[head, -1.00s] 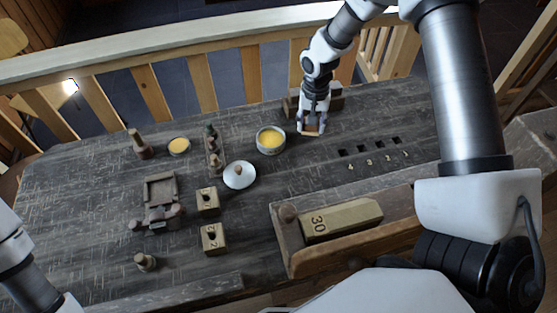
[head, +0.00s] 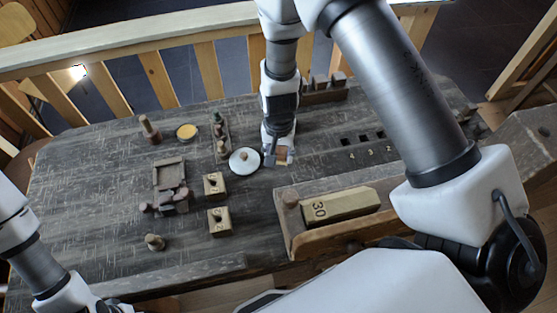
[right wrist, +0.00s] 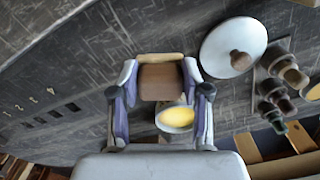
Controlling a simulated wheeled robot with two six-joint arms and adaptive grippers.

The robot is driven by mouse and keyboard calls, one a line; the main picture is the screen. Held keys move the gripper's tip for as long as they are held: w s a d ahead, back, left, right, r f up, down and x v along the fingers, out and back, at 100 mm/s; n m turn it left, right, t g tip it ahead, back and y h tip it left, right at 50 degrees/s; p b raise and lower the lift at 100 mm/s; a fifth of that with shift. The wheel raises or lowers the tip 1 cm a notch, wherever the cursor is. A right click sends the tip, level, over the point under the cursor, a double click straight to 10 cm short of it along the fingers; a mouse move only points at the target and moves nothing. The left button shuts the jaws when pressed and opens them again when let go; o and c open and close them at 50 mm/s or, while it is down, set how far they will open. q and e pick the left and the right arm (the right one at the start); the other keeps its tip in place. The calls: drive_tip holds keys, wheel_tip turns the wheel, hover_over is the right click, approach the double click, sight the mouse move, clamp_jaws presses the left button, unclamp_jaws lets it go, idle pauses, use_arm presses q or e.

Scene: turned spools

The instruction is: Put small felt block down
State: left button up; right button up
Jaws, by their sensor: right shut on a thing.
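The small felt block (right wrist: 160,82) is brown with a pale yellow strip along one edge. It sits between the fingers of my right gripper (right wrist: 161,95) in the right wrist view. In the head view my right gripper (head: 277,158) points down, shut on the block (head: 285,154), just right of the white lidded disc. I cannot tell whether the block touches the table. My left arm shows at the lower left of the head view, but its gripper is not in view.
The white disc with a knob (head: 244,160) is close to the right gripper. A yellow-filled bowl (right wrist: 176,118) is near the block. Numbered blocks (head: 214,185), a long block marked 30 (head: 345,204) in a wooden tray (head: 300,243), and square holes (head: 362,139) surround it.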

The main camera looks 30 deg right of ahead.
sight(278, 162)
drive_tip(key=shift+f, duration=1.75)
drive_tip(key=shift+f, duration=0.1)
drive_tip(key=shift+f, duration=0.1)
drive_tip(key=o, duration=1.1)
wheel_tip(278, 162, up, 12)
drive_tip(key=shift+r+b, duration=0.25)
drive_tip(key=shift+b, duration=0.05)
